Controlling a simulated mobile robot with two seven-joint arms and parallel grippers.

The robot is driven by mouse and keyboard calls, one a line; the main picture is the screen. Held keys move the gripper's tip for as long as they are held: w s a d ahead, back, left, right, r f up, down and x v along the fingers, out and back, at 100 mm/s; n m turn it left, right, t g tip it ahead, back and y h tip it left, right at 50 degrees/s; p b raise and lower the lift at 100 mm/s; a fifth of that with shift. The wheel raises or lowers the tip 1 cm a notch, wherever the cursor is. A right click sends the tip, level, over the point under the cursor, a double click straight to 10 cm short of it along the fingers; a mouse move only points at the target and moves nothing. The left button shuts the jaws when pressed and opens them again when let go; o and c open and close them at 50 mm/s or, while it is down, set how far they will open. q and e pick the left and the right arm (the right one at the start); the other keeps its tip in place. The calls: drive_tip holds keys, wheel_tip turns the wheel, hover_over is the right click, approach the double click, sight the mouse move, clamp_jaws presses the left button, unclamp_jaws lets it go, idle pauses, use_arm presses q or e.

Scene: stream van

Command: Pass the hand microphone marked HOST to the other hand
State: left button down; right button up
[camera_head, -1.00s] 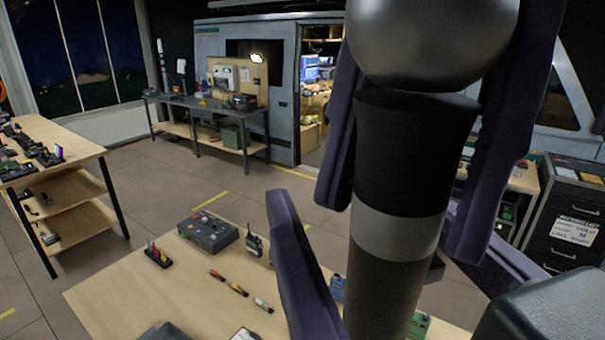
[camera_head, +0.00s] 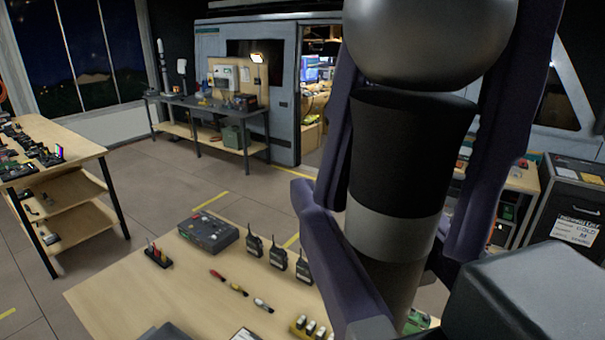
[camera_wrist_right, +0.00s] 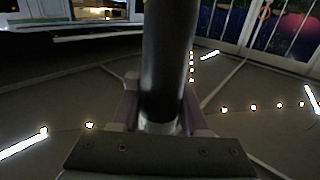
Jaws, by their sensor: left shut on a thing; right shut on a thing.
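The hand microphone (camera_head: 410,135) fills the right half of the head view, very close and roughly upright. It has a round dark grey head, a black body and a grey band. No HOST mark can be read. My left gripper (camera_head: 408,200) is shut on it, its long purple fingers on both sides of the upper body. My right gripper (camera_head: 370,226) is shut on it lower down, near the grey band; its far finger is mostly hidden. The right wrist view shows the dark shaft (camera_wrist_right: 168,60) standing between the right gripper's fingers (camera_wrist_right: 160,110).
Below is a wooden table (camera_head: 130,285) with a control box (camera_head: 208,231), several radios (camera_head: 278,253), small coloured items and a yellow battery holder (camera_head: 308,328). A shelf table (camera_head: 75,190) stands left, a workbench (camera_head: 205,110) by the van behind, a drawer cabinet (camera_head: 575,215) right. Floor between is open.

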use_arm(q)
drive_tip(key=shift+d, duration=0.1)
use_arm(e)
drive_tip(key=shift+a, duration=0.15)
clamp_jaws()
use_arm(q)
drive_tip(key=shift+c, duration=1.1)
unclamp_jaws()
